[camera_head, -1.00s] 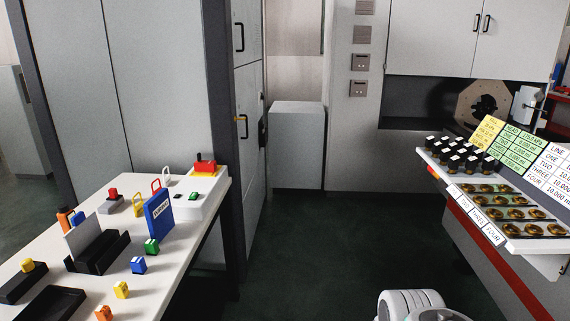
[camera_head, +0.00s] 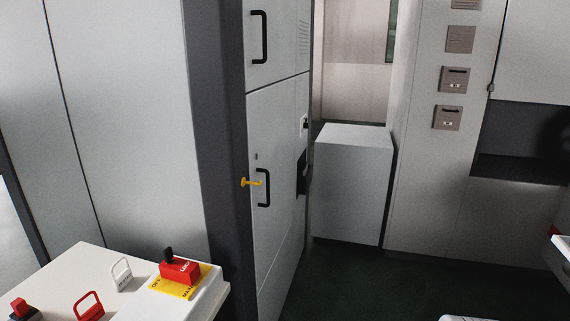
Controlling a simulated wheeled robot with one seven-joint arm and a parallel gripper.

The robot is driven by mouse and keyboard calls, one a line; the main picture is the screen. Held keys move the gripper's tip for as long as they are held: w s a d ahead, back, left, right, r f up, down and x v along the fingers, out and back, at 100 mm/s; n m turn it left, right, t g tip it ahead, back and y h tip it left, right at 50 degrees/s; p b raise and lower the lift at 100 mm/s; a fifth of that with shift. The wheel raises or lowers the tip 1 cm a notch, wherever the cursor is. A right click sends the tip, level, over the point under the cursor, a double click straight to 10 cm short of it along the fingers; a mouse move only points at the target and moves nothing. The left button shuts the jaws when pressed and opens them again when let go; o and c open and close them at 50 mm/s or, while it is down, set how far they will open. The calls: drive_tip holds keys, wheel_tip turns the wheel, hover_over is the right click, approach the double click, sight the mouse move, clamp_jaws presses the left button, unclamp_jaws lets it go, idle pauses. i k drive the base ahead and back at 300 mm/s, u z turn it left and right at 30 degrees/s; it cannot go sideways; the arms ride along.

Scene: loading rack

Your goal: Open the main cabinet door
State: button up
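A tall grey cabinet stands left of centre with two doors, one above the other. The lower cabinet door (camera_head: 275,225) has a black handle (camera_head: 263,188) and a yellow key-like piece (camera_head: 251,183) at its left edge. The upper cabinet door (camera_head: 278,40) has its own black handle (camera_head: 259,37). Both doors look closed. Which one the task calls the main door is not marked. My gripper is not in view; only a sliver of a white part shows at the bottom edge.
A white table (camera_head: 80,270) at lower left holds a red switch block (camera_head: 180,270) and red and white padlock-like pieces. A grey box cabinet (camera_head: 352,185) stands beyond the tall cabinet. Dark green floor (camera_head: 350,280) in front is clear. A white rack edge shows at far right.

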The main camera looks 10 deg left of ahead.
sight(270, 109)
drive_tip(key=i, duration=1.2)
drive_tip(key=u, duration=2.05)
